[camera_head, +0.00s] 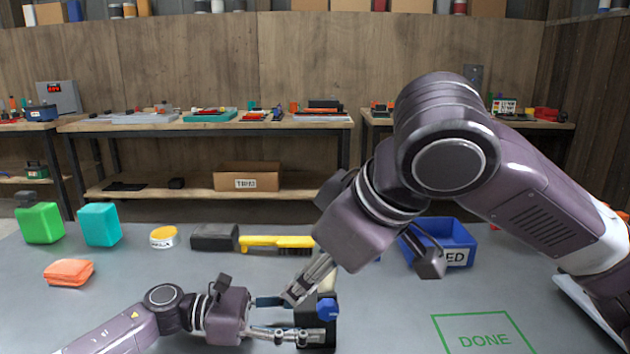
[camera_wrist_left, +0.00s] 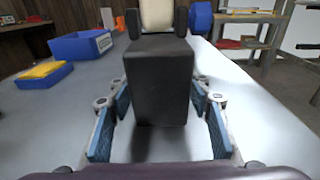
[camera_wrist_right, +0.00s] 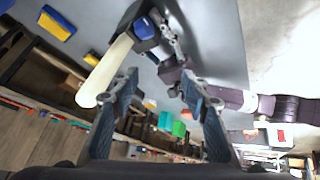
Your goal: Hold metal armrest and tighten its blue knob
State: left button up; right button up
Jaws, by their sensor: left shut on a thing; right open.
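The armrest shows as a black block (camera_head: 318,334) with a cream bar (camera_head: 327,283) and a blue knob (camera_head: 327,309) on its side. My left gripper (camera_head: 308,320) is shut on the black block near the table's front edge. In the left wrist view the block (camera_wrist_left: 160,85) stands upright between the blue finger pads, with the knob (camera_wrist_left: 202,18) at its upper right. My right gripper (camera_head: 306,288) is open above and beside the armrest. In the right wrist view the knob (camera_wrist_right: 145,28) lies beyond the open fingers, and the cream bar (camera_wrist_right: 105,70) passes beside one finger.
A yellow brush (camera_head: 275,242) and a blue bin (camera_head: 458,245) lie farther back. Green (camera_head: 40,224) and cyan (camera_head: 99,225) blocks, an orange piece (camera_head: 68,272) and a yellow-lidded tin (camera_head: 163,237) are at the left. A green DONE outline (camera_head: 484,338) is at the right front.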

aim_at(328, 314)
jog(key=shift+s+d+f+m+t+h, duration=1.2)
jog(key=shift+s+d+f+m+t, duration=0.7)
jog(key=shift+m, duration=1.1)
jog(key=shift+t, duration=0.4)
jog(key=shift+x, duration=4.25)
jog(key=shift+s+d+f, duration=0.1)
jog(key=shift+f, duration=0.05)
jog(key=c, duration=0.9)
jog(key=shift+s+f+m+y, duration=0.15)
jog(key=shift+m+y, duration=0.45)
jog(key=shift+y, duration=0.3)
